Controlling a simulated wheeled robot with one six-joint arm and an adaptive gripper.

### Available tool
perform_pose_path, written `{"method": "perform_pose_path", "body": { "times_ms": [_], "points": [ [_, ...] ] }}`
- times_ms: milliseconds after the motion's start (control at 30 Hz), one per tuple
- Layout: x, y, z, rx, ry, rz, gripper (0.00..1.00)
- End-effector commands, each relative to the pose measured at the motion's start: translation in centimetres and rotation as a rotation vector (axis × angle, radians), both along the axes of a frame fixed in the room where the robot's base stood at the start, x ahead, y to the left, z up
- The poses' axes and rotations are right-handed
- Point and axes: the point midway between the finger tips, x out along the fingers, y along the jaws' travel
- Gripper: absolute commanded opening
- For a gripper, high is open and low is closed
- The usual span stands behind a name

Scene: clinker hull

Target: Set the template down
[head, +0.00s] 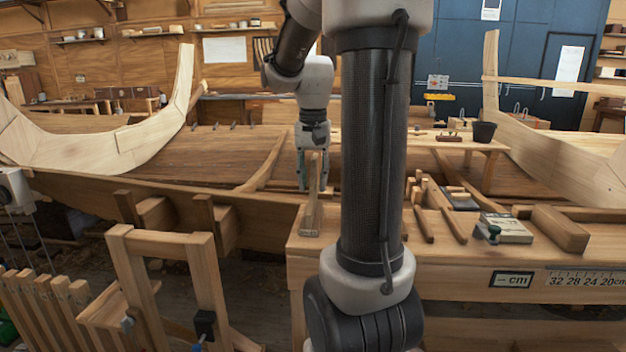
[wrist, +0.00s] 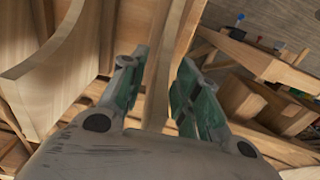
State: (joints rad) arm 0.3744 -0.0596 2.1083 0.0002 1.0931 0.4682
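The template is a narrow wooden piece (head: 311,214) at the left end of the workbench in the head view, close to upright with its low end at the bench top. I cannot tell whether it bears its full weight there. My gripper (head: 313,172) points down over it, with one finger on each side of its upper part. In the wrist view the template (wrist: 158,85) runs between the green-padded fingers of my gripper (wrist: 160,80) and nearly fills the gap. The gripper looks shut on it, though the pad contact is partly hidden.
The workbench (head: 440,265) holds wooden tools, a boxed item (head: 506,229) and a wood block (head: 560,229) to the right. The planked hull (head: 220,160) lies behind and left. A wooden frame (head: 165,285) stands front left. My arm hides part of the bench.

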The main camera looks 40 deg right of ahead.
Motion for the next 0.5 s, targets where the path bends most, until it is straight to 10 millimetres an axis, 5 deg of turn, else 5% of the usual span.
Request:
{"method": "perform_pose_path", "body": {
  "times_ms": [500],
  "points": [
    [0.1,0.0,10.0,-0.002,-0.003,0.000,0.32]
  ]
}}
